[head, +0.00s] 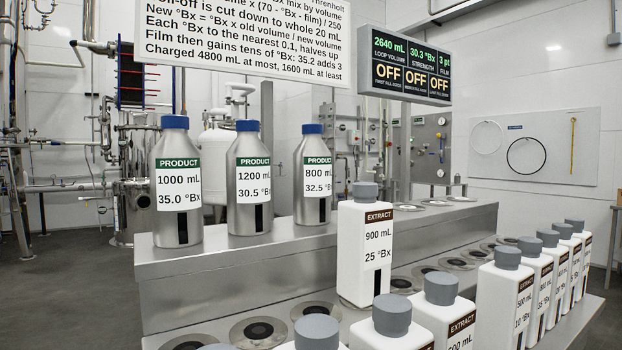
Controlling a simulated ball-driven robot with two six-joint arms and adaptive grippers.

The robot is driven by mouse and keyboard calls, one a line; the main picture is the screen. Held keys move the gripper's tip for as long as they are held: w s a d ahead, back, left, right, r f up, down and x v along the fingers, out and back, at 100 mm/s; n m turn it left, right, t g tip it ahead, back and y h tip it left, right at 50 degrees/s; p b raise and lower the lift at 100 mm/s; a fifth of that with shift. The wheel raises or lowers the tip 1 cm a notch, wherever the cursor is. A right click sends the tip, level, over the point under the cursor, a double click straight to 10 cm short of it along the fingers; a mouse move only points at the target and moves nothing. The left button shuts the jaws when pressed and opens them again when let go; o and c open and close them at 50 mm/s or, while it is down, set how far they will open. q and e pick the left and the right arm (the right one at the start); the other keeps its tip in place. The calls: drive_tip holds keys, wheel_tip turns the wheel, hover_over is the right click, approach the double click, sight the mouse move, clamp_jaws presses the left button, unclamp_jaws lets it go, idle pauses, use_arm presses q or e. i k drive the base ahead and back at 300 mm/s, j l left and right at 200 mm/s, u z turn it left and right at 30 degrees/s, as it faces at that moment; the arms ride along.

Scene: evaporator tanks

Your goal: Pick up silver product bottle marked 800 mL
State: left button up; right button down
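The silver product bottle marked 800 mL, 32.5 °Bx (313,180) stands upright on the upper steel shelf (220,264). It has a blue cap and a green PRODUCT label, and is the rightmost of three silver bottles. The 1200 mL, 30.5 °Bx bottle (249,180) stands to its left, and the 1000 mL, 35.0 °Bx bottle (176,185) stands farther left. The bottles stand apart from each other. Neither of my grippers shows in the head view.
A white 900 mL extract bottle (364,250) stands in front, right of the 800 mL bottle. Several white extract bottles (507,295) fill the lower front and right. Empty round spots (258,332) lie on the lower step. A display (405,67) hangs behind.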

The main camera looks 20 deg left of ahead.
sight(312, 158)
drive_tip(key=i+l, duration=0.35)
drive_tip(key=l, duration=0.25)
drive_tip(key=i+l+u, duration=0.1)
drive_tip(key=u, duration=0.35)
drive_tip(key=i+l+u, duration=0.1)
drive_tip(key=l+u, duration=0.25)
drive_tip(key=u, duration=0.15)
drive_tip(key=l+u, duration=0.25)
drive_tip(key=u, duration=0.2)
